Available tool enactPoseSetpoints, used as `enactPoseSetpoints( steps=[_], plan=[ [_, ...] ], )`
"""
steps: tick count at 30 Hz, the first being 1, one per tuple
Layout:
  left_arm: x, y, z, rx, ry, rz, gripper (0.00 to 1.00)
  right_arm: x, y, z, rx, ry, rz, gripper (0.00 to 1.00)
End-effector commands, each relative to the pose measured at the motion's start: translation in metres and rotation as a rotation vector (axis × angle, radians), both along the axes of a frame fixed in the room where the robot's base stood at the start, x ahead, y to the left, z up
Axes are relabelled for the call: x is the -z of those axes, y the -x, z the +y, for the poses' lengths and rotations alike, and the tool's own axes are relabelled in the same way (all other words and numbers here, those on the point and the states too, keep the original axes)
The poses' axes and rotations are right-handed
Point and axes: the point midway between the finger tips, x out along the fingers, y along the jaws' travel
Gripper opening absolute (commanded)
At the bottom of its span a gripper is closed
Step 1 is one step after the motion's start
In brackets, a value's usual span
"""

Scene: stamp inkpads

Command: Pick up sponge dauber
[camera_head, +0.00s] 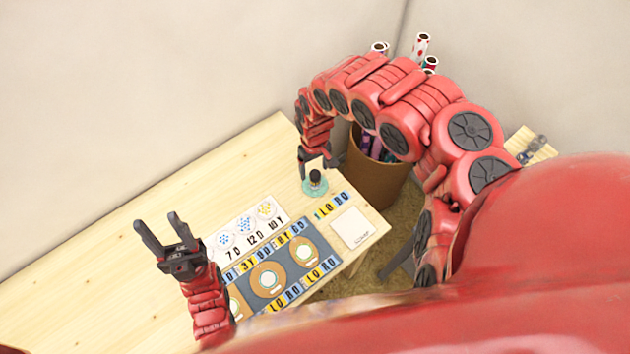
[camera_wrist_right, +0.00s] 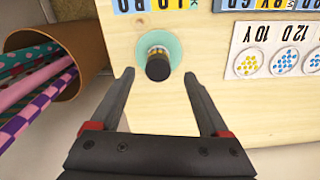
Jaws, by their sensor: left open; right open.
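The sponge dauber (camera_head: 315,176) has a dark, round-topped handle and stands on a teal round pad (camera_head: 308,189) near the table's right end. In the right wrist view the dauber (camera_wrist_right: 158,66) shows its dark end toward the camera, with the teal pad (camera_wrist_right: 172,44) around it. My right gripper (camera_wrist_right: 160,80) is open, its two fingers to either side of the dauber in that view; contact is not visible. In the head view my right gripper (camera_head: 318,160) is just above the dauber. My left gripper (camera_head: 158,226) is open and empty over the table's left part.
A blue mat (camera_head: 313,232) with round inkpads (camera_head: 268,281) and letter tiles lies on the wooden table (camera_head: 110,270). A white card with dotted circles (camera_head: 245,228) and a white square (camera_head: 352,228) lie near it. A brown bin (camera_head: 372,185) with colourful rolls stands beside the table.

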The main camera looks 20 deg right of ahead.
Motion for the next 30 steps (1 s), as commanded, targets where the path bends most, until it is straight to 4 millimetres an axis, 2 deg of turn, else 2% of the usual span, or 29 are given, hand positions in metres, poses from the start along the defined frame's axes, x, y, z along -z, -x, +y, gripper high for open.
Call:
enactPoseSetpoints(
  steps=[8, 19, 30],
  plan=[
    [0.001, 0.000, 0.000, 0.000, 0.000, 0.000, 0.50, 0.017, 0.000, 0.000, 0.001, -0.001, 0.000, 0.79],
    [-0.007, 0.000, 0.000, 0.000, 0.000, 0.000, 0.50, 0.057, -0.001, -0.001, 0.001, -0.003, 0.003, 0.79],
    [-0.007, 0.000, 0.000, 0.000, 0.000, 0.000, 0.50, 0.063, -0.002, -0.003, 0.001, 0.003, -0.001, 0.79]
  ],
)
